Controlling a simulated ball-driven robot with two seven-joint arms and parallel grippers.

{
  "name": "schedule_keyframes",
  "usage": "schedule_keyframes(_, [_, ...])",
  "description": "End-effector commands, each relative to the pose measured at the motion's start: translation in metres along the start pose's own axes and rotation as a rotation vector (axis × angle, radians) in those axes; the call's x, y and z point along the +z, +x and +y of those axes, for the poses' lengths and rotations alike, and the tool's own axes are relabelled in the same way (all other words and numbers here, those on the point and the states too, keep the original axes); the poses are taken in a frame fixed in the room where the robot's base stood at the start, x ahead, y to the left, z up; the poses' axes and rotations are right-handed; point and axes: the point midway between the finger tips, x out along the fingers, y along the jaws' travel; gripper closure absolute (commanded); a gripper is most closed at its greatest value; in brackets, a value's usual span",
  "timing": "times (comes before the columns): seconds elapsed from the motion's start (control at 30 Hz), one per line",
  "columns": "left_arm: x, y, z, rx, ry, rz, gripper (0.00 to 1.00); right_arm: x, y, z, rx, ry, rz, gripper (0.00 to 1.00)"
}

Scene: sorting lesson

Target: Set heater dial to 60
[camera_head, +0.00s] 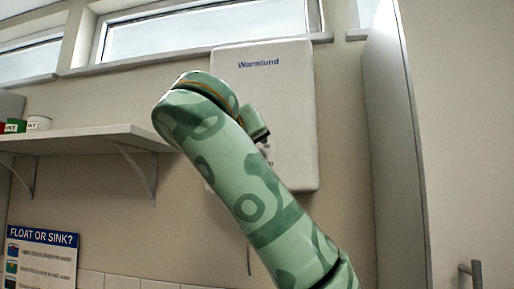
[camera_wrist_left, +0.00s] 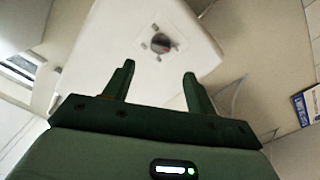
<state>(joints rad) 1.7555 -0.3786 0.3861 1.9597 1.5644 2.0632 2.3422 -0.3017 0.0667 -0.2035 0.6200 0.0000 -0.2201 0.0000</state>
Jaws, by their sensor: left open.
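The white heater (camera_head: 290,110), marked "Warmlund", hangs on the wall in the head view. My arm covers its lower left part, and the dial is hidden there. In the left wrist view, the heater's white face (camera_wrist_left: 110,35) carries a small round dial (camera_wrist_left: 161,44), dark and reddish, with small marks around it. The marks are too small to read, so the setting cannot be told. My left gripper (camera_wrist_left: 160,70) is open and empty. Its two fingers point towards the heater, with the dial showing between and beyond their tips. My right gripper is in neither view.
A tall pale cabinet (camera_head: 440,150) stands close on the right. A "Float or sink?" poster (camera_head: 41,258) is at lower left. Windows (camera_head: 205,30) run above.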

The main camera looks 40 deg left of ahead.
Motion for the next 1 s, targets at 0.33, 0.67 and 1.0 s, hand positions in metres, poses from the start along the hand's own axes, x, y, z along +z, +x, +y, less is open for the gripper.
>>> schedule_keyframes(0.33, [-0.002,0.079,0.0,-0.006,0.005,-0.001,0.44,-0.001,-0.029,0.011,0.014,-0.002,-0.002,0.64])
schedule_keyframes(0.67, [0.0,0.1,-0.001,-0.003,0.003,0.001,0.44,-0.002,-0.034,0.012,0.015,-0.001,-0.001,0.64])
schedule_keyframes(1.0, [0.0,0.1,-0.001,-0.003,0.003,0.001,0.88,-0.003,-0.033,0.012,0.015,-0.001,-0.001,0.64])
